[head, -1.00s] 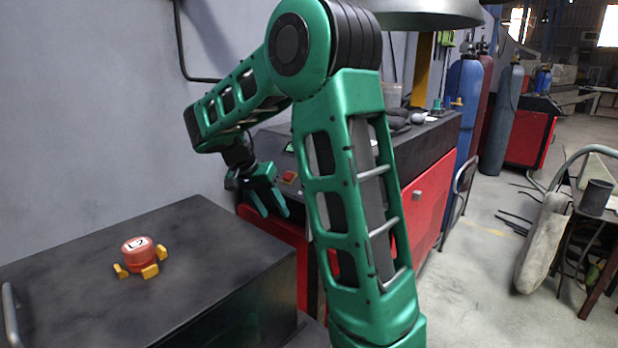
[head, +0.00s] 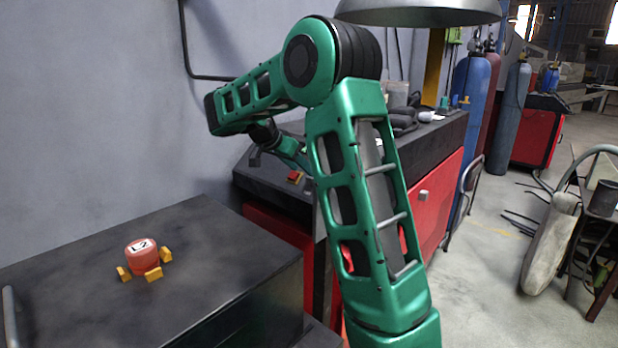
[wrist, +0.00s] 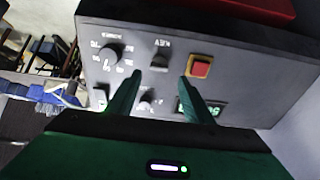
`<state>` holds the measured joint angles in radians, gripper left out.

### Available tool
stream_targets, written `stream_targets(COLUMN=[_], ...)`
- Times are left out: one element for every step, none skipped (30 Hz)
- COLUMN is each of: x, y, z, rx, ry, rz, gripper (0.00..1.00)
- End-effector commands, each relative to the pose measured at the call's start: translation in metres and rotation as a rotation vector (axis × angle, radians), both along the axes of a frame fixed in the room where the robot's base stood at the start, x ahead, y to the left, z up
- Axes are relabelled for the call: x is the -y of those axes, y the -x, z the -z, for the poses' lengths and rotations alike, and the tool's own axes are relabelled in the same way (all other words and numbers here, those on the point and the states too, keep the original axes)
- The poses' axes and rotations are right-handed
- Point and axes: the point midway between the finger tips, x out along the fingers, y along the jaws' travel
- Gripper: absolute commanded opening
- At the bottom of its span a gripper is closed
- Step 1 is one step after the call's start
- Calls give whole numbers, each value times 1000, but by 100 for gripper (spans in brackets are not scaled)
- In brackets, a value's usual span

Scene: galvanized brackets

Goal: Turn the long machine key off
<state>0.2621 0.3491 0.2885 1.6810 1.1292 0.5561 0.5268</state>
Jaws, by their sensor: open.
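In the wrist view, the machine's control panel (wrist: 230,45) appears upside down. The key (wrist: 160,62) is a small dark piece by the upside-down KEY label, near the panel's middle. Its exact angle is too small to tell. My gripper (wrist: 160,77) is open and empty, one finger on each side of the line to the key, its tips pointing at the panel just short of it. No contact shows. In the head view my gripper (head: 293,152) is over the machine's dark top, partly hidden behind my arm.
Around the key are a dark knob (wrist: 110,52), a red button on yellow (wrist: 199,67), a lit green display (wrist: 212,110) and a pale knob (wrist: 147,104). A dark cabinet (head: 210,240) with a red L2 piece (head: 141,258) stands at left.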

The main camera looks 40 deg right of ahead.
Motion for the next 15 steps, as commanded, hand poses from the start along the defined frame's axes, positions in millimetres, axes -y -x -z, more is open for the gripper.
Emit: stream_targets(x=[8, 11, 16, 19, 22, 26, 28, 30, 33, 35, 37, 38, 39, 40, 40], y=[1, 0, -1, -2, -2, -3, -3, -4, -4, -4, -5, -5, -5, -5, -5], z=[8, 11, 16, 19, 23, 27, 29, 31, 34, 36, 38, 40, 41, 41, 42], rx=[-2, -2, -2, -2, -2, -2, -1, -2, -1, -1, -1, 0, 0, 0, 0], ry=[-2, -2, -1, -2, -2, -2, -2, -1, -2, -2, -2, -2, -2, -1, -1], rz=[4, 4, 3, 1, 1, 1, 1, 0, 1, 1, 1, 0, 0, 0, 0], gripper=[47, 47, 47, 47, 47, 47, 47, 47, 47, 47, 47, 47, 47, 47, 47])
